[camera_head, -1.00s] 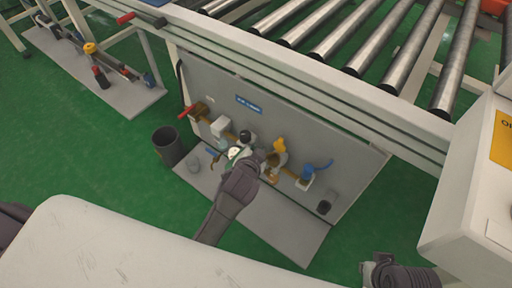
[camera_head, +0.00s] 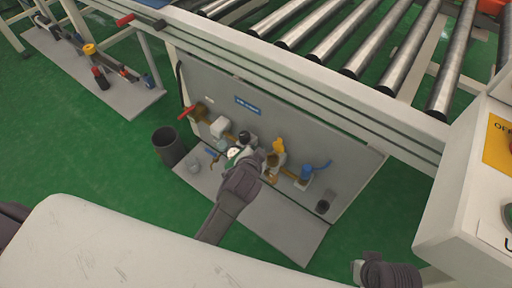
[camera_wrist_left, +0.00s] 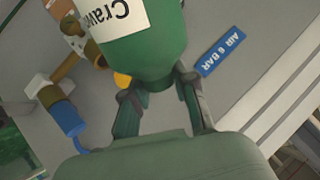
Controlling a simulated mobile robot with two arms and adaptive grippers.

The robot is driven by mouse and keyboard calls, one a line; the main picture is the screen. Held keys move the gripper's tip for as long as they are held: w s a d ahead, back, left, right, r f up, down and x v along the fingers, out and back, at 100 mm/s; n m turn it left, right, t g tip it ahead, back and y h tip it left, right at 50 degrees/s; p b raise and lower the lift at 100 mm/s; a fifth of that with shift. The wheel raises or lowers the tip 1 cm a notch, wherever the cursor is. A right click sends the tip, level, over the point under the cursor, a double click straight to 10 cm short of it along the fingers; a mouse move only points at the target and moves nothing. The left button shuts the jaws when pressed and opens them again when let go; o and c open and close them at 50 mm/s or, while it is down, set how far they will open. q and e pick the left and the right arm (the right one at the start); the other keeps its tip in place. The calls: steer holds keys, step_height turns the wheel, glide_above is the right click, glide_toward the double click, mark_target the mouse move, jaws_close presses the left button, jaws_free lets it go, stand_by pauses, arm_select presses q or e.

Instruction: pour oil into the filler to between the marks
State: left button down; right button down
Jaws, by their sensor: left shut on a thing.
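My left gripper (camera_head: 254,156) is in front of the grey pipe panel (camera_head: 345,175), in the middle of the head view. It is shut on a green oil bottle (camera_head: 232,156), mostly hidden behind the hand there. In the left wrist view the bottle (camera_wrist_left: 140,55) sits between the fingers (camera_wrist_left: 162,97), with a white label reading "Craw" upside down. Brass pipework (camera_head: 289,173) runs along the panel behind the bottle. I cannot make out the filler or its marks. My right gripper (camera_head: 358,270) is at the bottom right edge, partly cut off.
A blue "AIR 6 BAR" sign (camera_head: 247,106) is above. A dark bin (camera_head: 168,146) stands left. A roller conveyor (camera_head: 330,35) passes overhead; a control box (camera_head: 470,190) is right.

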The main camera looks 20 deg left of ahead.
steer(key=shift+w+f, duration=0.2)
steer(key=shift+f, duration=0.05)
steer(key=shift+s+d+f, duration=0.1)
steer(key=shift+s+f, duration=0.05)
steer(key=shift+s, duration=0.2)
stand_by(0.6)
arm_select(q)
steer(key=shift+r, duration=0.1)
arm_select(e)
steer(key=shift+w, duration=0.15)
arm_select(q)
steer(key=shift+w+d+r+p, duration=0.1)
steer(key=shift+p, duration=0.5)
steer(key=shift+r+g, duration=0.1)
steer(key=shift+g, duration=0.2)
steer(key=shift+w+d+p, duration=0.1)
steer(key=shift+p, duration=0.25)
arm_select(e)
step_height(320, 180, down, 6)
stand_by(0.3)
stand_by(1.3)
